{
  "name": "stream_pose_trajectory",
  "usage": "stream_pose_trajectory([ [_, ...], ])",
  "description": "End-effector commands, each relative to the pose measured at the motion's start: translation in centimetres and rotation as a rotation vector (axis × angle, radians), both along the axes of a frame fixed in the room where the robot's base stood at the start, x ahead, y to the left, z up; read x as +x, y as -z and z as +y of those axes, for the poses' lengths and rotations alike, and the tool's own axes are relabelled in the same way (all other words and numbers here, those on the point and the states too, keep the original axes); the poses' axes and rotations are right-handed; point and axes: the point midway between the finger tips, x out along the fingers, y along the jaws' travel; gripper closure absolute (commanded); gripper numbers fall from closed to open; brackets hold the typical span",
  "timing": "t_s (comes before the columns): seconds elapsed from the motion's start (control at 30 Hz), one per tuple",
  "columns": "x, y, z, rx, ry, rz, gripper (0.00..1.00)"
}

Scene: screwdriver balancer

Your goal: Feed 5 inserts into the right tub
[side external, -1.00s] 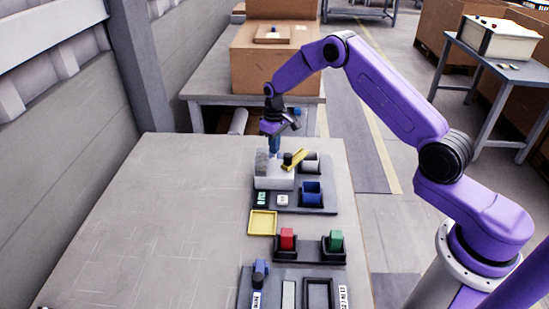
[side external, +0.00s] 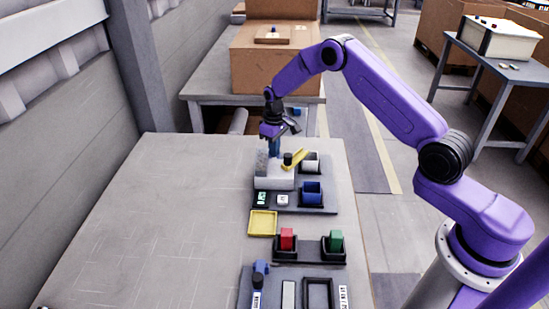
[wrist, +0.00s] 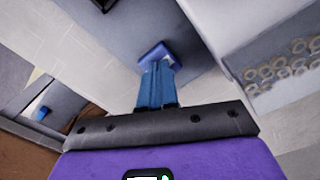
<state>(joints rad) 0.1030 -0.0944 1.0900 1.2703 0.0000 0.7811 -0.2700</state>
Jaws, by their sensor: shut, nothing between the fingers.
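My gripper (side external: 275,146) points down at the far end of the bench, just behind the white dispenser (side external: 275,179); I cannot tell if it touches. Its blue fingers, also in the wrist view (wrist: 157,84), are together with nothing visibly held. In the wrist view, several pale ring-shaped pieces (wrist: 285,68), probably the inserts, lie on a grey surface at the right. A pale tub (side external: 311,161) and a blue tub (side external: 312,194) stand right of the dispenser; their contents are unclear.
A green tile (side external: 262,198) and a white tile (side external: 282,200) lie before the dispenser. The bench's left side (side external: 160,220) is clear.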

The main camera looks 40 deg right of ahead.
Motion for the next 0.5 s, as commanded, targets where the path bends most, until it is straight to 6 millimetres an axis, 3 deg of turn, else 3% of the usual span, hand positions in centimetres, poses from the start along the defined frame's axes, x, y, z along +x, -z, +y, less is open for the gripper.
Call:
stream_pose_trajectory([
  [0.5,0.01,0.66,0.00,0.000,0.000,0.000,1.00],
])
